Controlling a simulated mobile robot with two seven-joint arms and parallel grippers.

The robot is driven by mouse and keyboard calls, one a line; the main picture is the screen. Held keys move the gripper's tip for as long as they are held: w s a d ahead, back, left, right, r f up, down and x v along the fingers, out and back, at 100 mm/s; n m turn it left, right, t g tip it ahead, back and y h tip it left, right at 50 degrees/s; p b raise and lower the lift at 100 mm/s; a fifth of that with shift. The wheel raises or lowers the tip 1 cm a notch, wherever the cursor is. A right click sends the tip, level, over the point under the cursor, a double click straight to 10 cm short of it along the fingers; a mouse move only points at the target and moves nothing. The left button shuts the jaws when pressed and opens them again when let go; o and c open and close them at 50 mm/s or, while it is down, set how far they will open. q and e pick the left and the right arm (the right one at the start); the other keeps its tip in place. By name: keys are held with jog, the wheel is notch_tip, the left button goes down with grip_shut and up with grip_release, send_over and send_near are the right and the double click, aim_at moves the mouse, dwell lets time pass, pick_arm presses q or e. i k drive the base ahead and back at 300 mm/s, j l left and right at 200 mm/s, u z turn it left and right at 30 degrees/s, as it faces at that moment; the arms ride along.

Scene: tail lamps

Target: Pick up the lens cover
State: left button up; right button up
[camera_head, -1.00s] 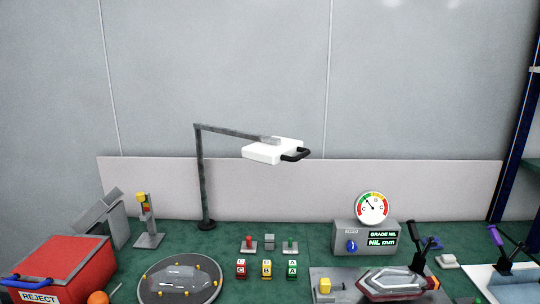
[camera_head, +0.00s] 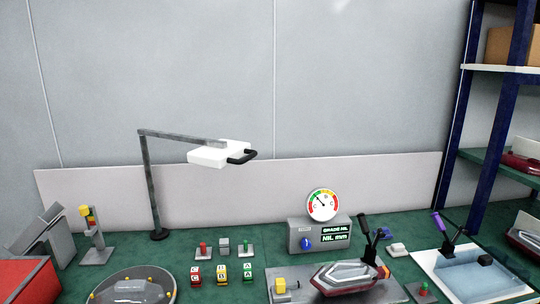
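A red-rimmed lamp part with a pale clear top (camera_head: 350,275) rests on a grey fixture plate (camera_head: 287,293) at the lower right of centre. Black levers (camera_head: 367,232) stand at its back right. A pale, glassy shape (camera_head: 130,289) lies on the round grey disc (camera_head: 102,293) at the lower left, among small yellow pegs. I cannot tell from this view which of the two is the lens cover. Neither of my grippers is in view.
A gauge box (camera_head: 318,236) stands behind the fixture. A white-rimmed blue tray (camera_head: 466,272) with a purple-tipped lever is at right, before a blue shelf rack (camera_head: 456,130). A lamp on a post (camera_head: 150,190) stands left. A red bin (camera_head: 22,281) is at lower left.

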aim_at(474, 275)
jog(key=z, duration=1.6)
jog(key=u, duration=0.35)
jog(key=i+l+u, duration=0.15)
jog(key=u, duration=0.2)
jog(key=l+u, duration=0.15)
jog(key=u, duration=0.15)
jog(key=i+l+u, duration=0.25)
jog(key=l, duration=0.2)
jog(key=l+u, duration=0.2)
jog(key=l, duration=0.2)
